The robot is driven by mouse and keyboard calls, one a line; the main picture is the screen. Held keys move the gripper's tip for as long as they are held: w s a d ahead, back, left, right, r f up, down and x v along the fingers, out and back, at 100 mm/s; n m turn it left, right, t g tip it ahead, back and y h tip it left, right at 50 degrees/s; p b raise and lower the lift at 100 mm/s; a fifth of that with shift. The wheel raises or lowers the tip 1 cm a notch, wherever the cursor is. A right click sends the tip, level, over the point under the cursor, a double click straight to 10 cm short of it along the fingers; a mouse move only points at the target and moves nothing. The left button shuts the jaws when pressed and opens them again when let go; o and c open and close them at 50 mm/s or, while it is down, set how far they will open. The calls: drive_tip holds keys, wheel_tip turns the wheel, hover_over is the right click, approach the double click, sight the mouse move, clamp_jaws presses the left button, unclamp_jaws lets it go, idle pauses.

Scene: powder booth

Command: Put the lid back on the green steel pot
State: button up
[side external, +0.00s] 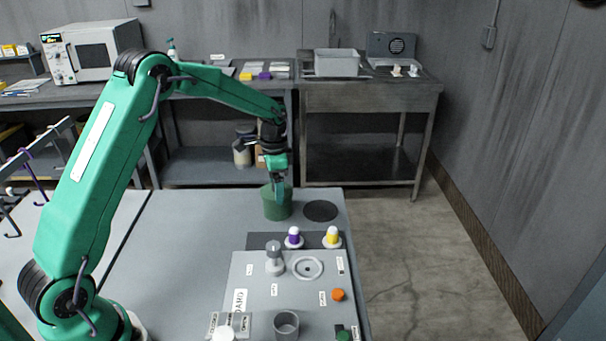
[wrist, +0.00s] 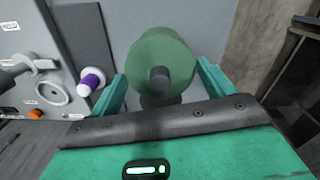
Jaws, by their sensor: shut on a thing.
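The green steel pot (side external: 277,207) stands upright near the back right corner of the grey table. My gripper (side external: 279,192) points down over it, its fingers at the pot's top. In the wrist view, the round green lid (wrist: 162,50) with a dark knob (wrist: 159,77) lies between the two fingers of my gripper (wrist: 160,75), which is shut on it. The lid covers the view of the pot's mouth. I cannot tell whether the lid rests fully on the rim.
A flat dark disc (side external: 320,211) lies right of the pot. A purple-capped piece (side external: 293,238) and a yellow-capped piece (side external: 333,238) stand in front, by a grey panel (side external: 250,275) with a knobbed post (side external: 274,257). The table left of the pot is clear.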

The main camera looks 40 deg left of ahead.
idle(0.4)
drive_tip(key=o, duration=0.9)
drive_tip(key=shift+r, duration=0.1)
drive_tip(key=shift+r, duration=3.4)
clamp_jaws()
